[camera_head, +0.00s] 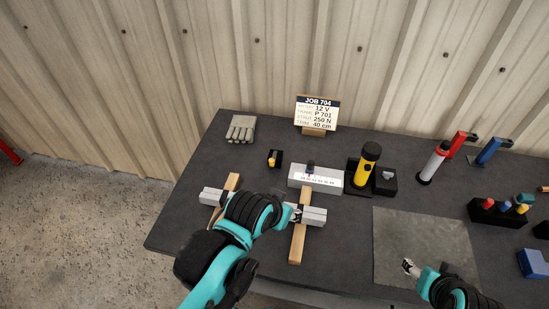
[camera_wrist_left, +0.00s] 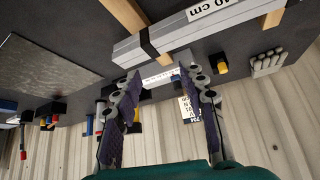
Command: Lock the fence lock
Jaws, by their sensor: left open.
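No part can be told with certainty as the fence lock. A long grey bar (camera_head: 314,216) lies across two wooden strips (camera_head: 298,245); in the left wrist view the bar (camera_wrist_left: 190,35) carries a black band (camera_wrist_left: 147,41) and a "40 cm" label. Behind it stands a grey block (camera_head: 316,178) with a dark knob (camera_head: 310,165) and a white printed strip. My left gripper (camera_head: 294,212) is over the bar in the head view and hides its middle. In the wrist view its fingers (camera_wrist_left: 158,76) are apart, with nothing held between them. My right gripper (camera_head: 408,267) is over the grey mat.
A yellow flashlight-like tool (camera_head: 367,165) stands in a black holder right of the block. A black-and-yellow item (camera_head: 274,158), gloves (camera_head: 241,128) and a job sign (camera_head: 317,113) are at the back. The grey mat (camera_head: 430,235) is bare. Clamps and small holders crowd the right.

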